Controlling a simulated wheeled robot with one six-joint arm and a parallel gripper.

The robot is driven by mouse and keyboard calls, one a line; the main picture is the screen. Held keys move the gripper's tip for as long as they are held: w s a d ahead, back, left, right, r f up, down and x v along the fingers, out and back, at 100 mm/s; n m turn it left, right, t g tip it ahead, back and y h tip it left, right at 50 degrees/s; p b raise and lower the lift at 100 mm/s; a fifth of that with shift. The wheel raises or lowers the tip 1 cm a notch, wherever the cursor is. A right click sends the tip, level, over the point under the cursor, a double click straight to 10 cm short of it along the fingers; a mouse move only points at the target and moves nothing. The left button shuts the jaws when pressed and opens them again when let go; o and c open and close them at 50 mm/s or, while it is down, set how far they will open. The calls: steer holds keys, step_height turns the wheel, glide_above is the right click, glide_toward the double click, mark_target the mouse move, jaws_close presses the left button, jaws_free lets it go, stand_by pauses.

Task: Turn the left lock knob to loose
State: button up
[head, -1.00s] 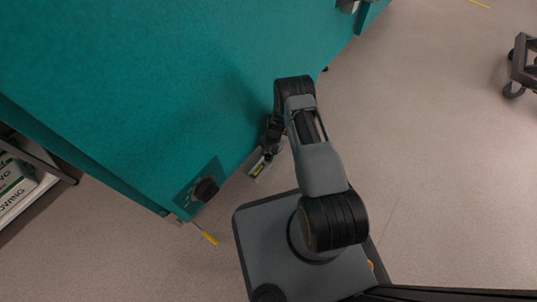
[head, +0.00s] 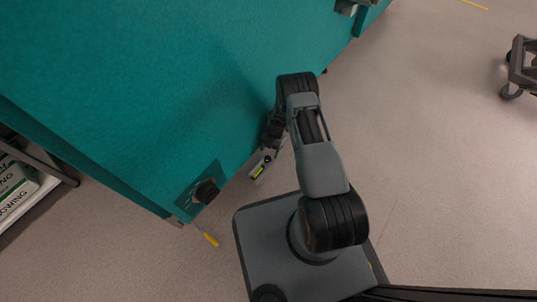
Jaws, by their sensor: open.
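A black lock knob (head: 207,190) sits on a dark plate (head: 187,200) at the lower corner of the teal chamber panel (head: 150,90). Faint pale marks show around it, but its setting is too small to read. I cannot tell for certain whether it is the left one. My gripper (head: 270,142) is at the end of the bent arm, by the panel's lower edge, right of and above the knob in the picture. It is apart from the knob.
A grey fitting (head: 346,7) is at the panel's far end. A wheeled cart (head: 522,68) stands far right; open floor lies between.

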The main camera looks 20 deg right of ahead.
steer(key=p+v, duration=0.3)
steer(key=v, duration=0.7)
